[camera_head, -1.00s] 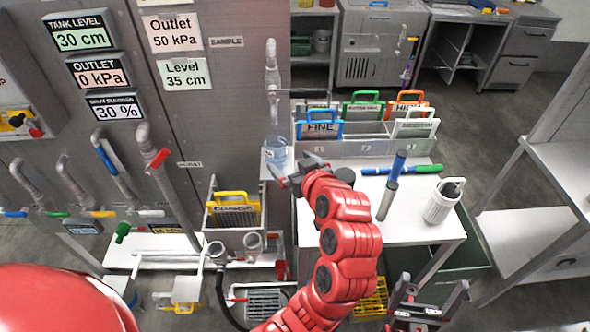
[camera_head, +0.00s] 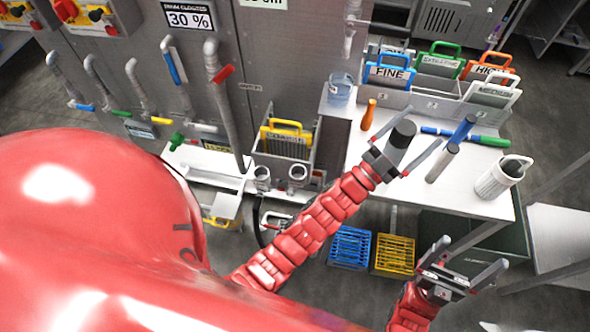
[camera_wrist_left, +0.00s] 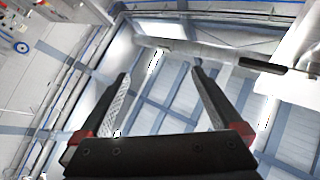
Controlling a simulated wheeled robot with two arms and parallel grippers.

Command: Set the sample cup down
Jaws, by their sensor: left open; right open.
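My left gripper (camera_head: 405,148) is open and empty over the table, to the right of and nearer than the cup. In the left wrist view its two fingers (camera_wrist_left: 161,80) are spread with nothing between them, and the view looks up at the ceiling. My right gripper (camera_head: 468,258) is open and empty, low in front of the table. The cup does not show in the wrist view.
Behind the cup stand framed screens, such as the blue FINE one (camera_head: 388,75). The table's front strip is clear.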

